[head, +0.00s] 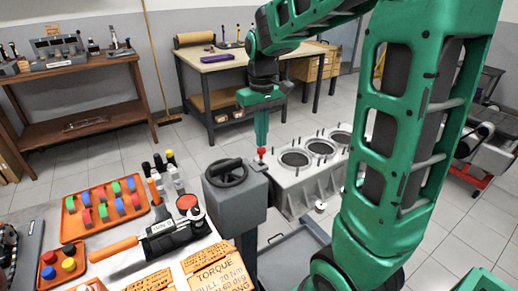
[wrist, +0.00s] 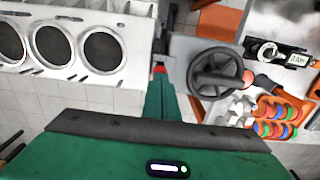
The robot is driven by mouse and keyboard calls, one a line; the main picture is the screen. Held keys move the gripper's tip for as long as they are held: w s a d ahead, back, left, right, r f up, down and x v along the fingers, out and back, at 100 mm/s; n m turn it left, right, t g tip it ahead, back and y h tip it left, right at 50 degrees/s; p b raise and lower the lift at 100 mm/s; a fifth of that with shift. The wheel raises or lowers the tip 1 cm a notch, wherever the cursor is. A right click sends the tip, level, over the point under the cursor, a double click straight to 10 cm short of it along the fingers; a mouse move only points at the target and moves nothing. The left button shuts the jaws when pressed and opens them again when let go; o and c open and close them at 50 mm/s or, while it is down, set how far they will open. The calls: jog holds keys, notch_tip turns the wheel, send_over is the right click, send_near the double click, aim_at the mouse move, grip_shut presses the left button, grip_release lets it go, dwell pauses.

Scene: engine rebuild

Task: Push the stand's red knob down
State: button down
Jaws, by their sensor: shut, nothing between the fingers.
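The stand (head: 236,207) is a grey box with a dark handwheel (head: 226,172) on top. Its small red knob (head: 261,151) sits on a lever at the stand's right side, beside the engine block. In the wrist view the red knob (wrist: 159,69) shows just beyond my fingertips, partly hidden by them. My gripper (head: 261,143) points straight down with its fingers shut and empty. Its tips are right over the knob; I cannot tell whether they touch it.
A pale engine block (head: 310,178) with several bores stands to the right of the knob. At front left a bench holds an orange tray (head: 70,206) of coloured parts and a torque wrench (head: 168,236). A workbench (head: 222,62) stands behind. Floor tiles are bare between.

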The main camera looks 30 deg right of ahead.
jog(key=shift+f, duration=0.95)
dwell(0.3)
dwell(0.4)
jog(key=shift+r, duration=3.55)
jog(key=s+d+f+m, duration=0.2)
jog(key=s+f+m, duration=0.1)
jog(key=s, duration=0.9)
jog(key=s+d+f+m, duration=0.2)
jog(key=s+f, duration=0.3)
jog(key=s, duration=0.8)
jog(key=shift+m, duration=0.7)
jog(key=shift+s+f, duration=0.1)
